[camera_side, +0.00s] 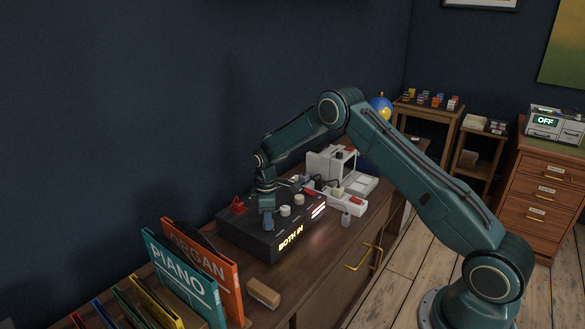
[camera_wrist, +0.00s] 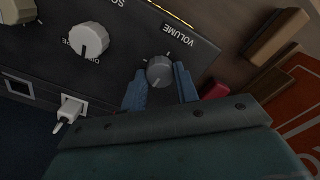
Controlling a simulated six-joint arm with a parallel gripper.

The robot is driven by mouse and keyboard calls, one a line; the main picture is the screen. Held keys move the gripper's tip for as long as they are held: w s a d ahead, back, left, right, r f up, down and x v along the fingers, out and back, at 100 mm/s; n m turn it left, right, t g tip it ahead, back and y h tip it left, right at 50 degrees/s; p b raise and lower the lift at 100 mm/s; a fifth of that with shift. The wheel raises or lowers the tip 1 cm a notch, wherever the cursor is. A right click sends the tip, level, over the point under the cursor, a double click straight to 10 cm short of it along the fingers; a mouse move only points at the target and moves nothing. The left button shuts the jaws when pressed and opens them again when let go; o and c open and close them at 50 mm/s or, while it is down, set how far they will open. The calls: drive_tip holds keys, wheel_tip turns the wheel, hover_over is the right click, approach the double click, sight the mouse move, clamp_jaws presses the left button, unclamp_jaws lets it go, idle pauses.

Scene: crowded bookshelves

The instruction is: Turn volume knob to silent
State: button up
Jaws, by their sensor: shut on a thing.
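The volume knob (camera_wrist: 160,72) is a small grey round knob beside the printed word VOLUME, which is upside down in the wrist view. It sits on the top panel of a black box (camera_side: 255,240) with a lit BOTH IN sign on its front. My gripper (camera_wrist: 161,69) has one blue finger on each side of the knob and is shut on it. In the side view my gripper (camera_side: 268,217) points down at the box's near left part and hides the knob. I cannot read the knob's pointer clearly.
A larger white knob (camera_wrist: 88,40) sits beside the volume knob, with a cream knob (camera_wrist: 16,12) beyond. A red object (camera_side: 238,206) is close to my gripper. PIANO (camera_side: 183,280) and ORGAN (camera_side: 203,262) books stand nearby.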

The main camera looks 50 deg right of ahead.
drive_tip(key=shift+n, duration=0.5)
drive_tip(key=o, duration=1)
drive_tip(key=shift+r, duration=0.1)
wheel_tip(320, 180, up, 14)
drive_tip(key=shift+f, duration=0.15)
idle(0.4)
